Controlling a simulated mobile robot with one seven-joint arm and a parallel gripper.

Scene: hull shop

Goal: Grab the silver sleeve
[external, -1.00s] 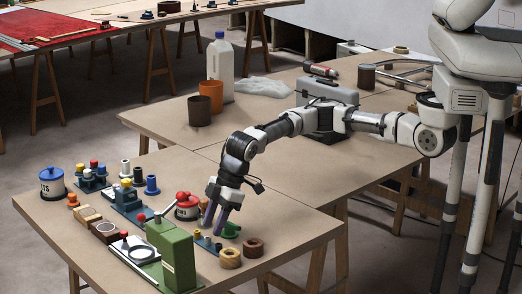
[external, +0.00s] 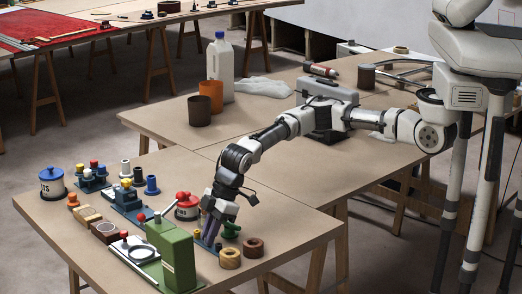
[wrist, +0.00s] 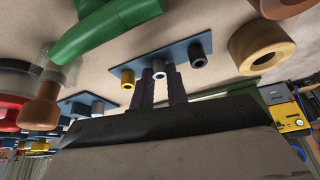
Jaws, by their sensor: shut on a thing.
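A blue plate (wrist: 185,50) lies on the table, with a row of short sleeves on it. The silver sleeve (wrist: 159,67) is in the middle, between a yellow sleeve (wrist: 128,77) and a dark sleeve (wrist: 198,61). My gripper (wrist: 159,74) is shut on the silver sleeve, with one dark finger on each side of it. In the external view my gripper (external: 209,238) points down at the plate behind the green machine, and its fingers hide the silver sleeve. I cannot tell whether the sleeve is raised off the plate.
A green machine (external: 171,255) stands close in front of my gripper. A dark green part (external: 231,230) lies just right of it, with tan (external: 230,259) and brown (external: 253,248) rings nearby. A red-topped pot (external: 187,206) is at its left.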

